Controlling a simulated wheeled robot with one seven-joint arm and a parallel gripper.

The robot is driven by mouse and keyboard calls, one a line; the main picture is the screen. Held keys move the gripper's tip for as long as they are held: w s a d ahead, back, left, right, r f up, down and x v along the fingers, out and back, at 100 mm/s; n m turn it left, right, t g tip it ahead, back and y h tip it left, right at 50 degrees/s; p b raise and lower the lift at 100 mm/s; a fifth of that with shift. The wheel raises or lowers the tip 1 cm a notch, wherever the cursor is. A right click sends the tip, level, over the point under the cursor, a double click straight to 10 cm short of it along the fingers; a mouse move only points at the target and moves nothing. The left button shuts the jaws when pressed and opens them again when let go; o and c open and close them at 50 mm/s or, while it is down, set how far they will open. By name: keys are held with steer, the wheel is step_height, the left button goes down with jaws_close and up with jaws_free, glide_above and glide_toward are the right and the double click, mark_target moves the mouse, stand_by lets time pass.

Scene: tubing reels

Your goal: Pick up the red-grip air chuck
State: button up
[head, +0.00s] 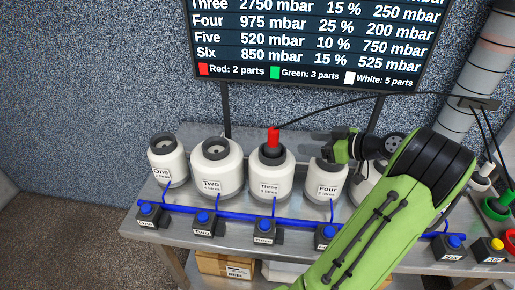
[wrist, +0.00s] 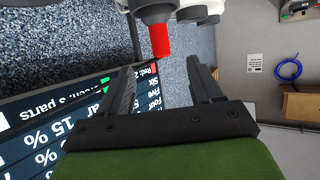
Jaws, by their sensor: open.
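The red-grip air chuck (head: 273,138) stands upright on top of the white tank labelled Three (head: 270,187). A thin black hose runs from its top to the upper right. My gripper (head: 322,146) is to the right of the chuck, above the tank labelled Four (head: 327,182), with a gap between them. In the wrist view the red grip (wrist: 160,40) is just beyond the fingertips, in line with the space between the fingers. My gripper (wrist: 160,64) is open and empty there.
The tanks One (head: 168,165) and Two (head: 216,177) stand to the left on the metal bench. A blue pipe (head: 235,212) with labelled blue-knob valves runs along its front. A black screen (head: 305,40) stands behind. A green ring-shaped part (head: 497,207) is at the right.

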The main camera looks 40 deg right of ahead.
mark_target(273, 138)
steer(key=p+x, duration=0.1)
steer(key=x, duration=1.3)
steer(key=shift+w+f+p, duration=0.1)
steer(key=shift+w+p, duration=0.2)
steer(key=shift+w, duration=0.05)
steer(key=shift+s, duration=0.2)
steer(key=shift+c, duration=1.5)
jaws_close()
